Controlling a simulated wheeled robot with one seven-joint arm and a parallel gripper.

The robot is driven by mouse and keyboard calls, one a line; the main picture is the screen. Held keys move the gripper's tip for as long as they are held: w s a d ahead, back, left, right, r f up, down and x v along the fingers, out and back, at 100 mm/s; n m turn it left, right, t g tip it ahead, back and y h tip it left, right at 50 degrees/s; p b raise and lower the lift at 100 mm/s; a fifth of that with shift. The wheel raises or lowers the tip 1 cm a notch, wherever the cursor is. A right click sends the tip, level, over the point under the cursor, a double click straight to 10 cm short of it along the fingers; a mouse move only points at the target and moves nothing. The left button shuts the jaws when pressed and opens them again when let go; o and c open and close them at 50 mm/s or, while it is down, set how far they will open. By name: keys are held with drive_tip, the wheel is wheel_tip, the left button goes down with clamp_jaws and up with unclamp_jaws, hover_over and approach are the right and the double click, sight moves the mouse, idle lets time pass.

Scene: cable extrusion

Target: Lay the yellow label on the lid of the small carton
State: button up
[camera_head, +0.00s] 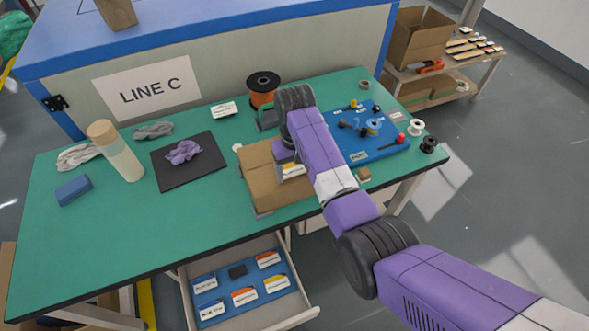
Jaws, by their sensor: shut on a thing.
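The small brown carton (262,190) sits near the front edge of the green table, with its lid facing up. A white label with a yellow edge, the yellow label (293,170), shows at the carton's lid, just below my gripper (284,160). My gripper points down over the carton's right part and is shut on the label. My wrist and arm hide the fingertips and part of the carton. I cannot tell whether the label touches the lid or is just above it.
An open drawer (290,309) below the table holds several coloured label cards. A blue tool board (385,150) is to the right, and a black mat (210,166) with a purple cloth and a bottle (122,160) are to the left.

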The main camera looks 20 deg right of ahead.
drive_tip(key=shift+f, duration=0.2)
drive_tip(key=o, duration=1)
drive_tip(key=shift+o, duration=0.2)
drive_tip(key=shift+r+b, duration=0.55)
drive_tip(key=shift+r, duration=3.35)
